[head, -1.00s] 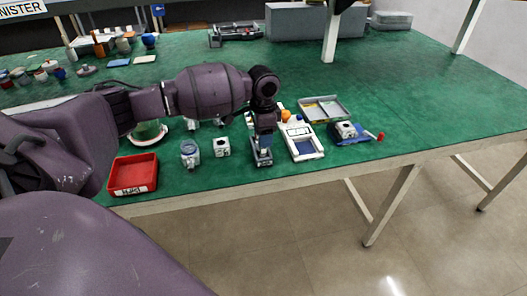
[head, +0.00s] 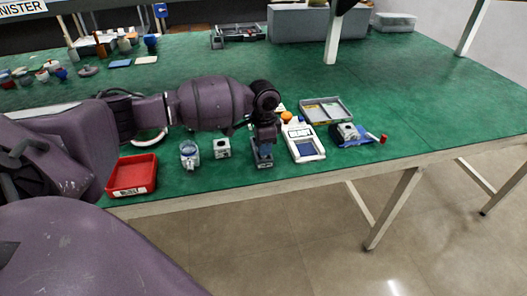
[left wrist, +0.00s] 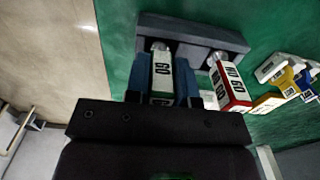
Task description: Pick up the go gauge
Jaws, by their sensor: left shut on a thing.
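The go gauge (left wrist: 162,78) is a small block with a white label reading GO, seen in the left wrist view. It sits at the grey gauge holder (left wrist: 195,33), its metal tip at the holder's edge. My left gripper (left wrist: 163,90) is shut on it, with a blue finger on each side. The NO GO gauge (left wrist: 231,84), with a red and white label, is beside it to the right, outside the fingers. In the head view my left gripper (head: 264,149) points down at the holder near the table's front edge, and the go gauge is mostly hidden. My right gripper is not in view.
A white device with a blue panel (head: 304,145) stands just right of the gripper. A white block (head: 222,149), a clear jar (head: 190,155) and a red tray (head: 119,180) are left. A grey tray (head: 325,110) lies behind. The table's right part is clear.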

